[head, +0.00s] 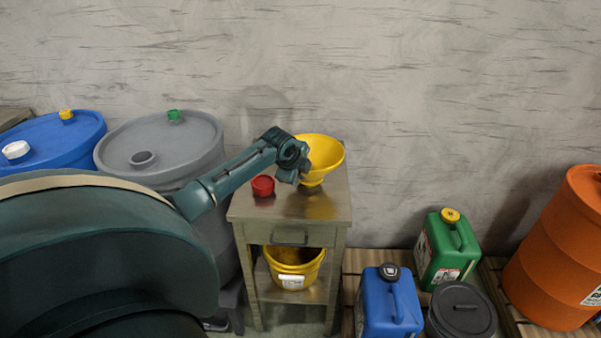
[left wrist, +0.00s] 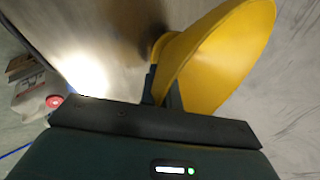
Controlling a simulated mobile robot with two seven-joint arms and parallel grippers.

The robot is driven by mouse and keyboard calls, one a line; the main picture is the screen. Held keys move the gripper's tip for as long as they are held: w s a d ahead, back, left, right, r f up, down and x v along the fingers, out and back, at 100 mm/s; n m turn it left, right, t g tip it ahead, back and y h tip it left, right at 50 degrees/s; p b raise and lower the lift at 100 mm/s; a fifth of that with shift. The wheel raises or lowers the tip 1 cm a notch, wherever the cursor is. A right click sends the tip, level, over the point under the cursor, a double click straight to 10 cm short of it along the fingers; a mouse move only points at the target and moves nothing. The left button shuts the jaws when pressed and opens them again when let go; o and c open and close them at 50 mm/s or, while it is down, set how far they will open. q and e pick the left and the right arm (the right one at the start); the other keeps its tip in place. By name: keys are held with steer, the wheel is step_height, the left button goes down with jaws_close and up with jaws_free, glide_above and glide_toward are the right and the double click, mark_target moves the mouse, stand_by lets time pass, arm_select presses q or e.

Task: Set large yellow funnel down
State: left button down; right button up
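The large yellow funnel (head: 325,152) is over the top of a small metal table (head: 285,211), its wide mouth up. My left gripper (head: 301,173) is at the funnel's left side. In the left wrist view the fingers (left wrist: 163,88) are close together with yellow funnel wall (left wrist: 228,52) between them, so the gripper looks shut on it. The funnel's lower end is low over the metal; I cannot tell whether it touches. My right gripper is not in view.
A red cap (head: 263,186) lies on the table left of the funnel. A yellow bucket (head: 293,268) stands on the shelf below. A grey drum (head: 165,145) is at left; blue (head: 389,302) and green (head: 446,249) canisters are at right. The table's front right top is clear.

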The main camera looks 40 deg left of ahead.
arm_select(q)
steer(key=c, duration=2.1)
jaws_free()
steer(key=shift+f, duration=0.15)
steer(key=o, duration=0.5)
steer(key=shift+c, duration=0.2)
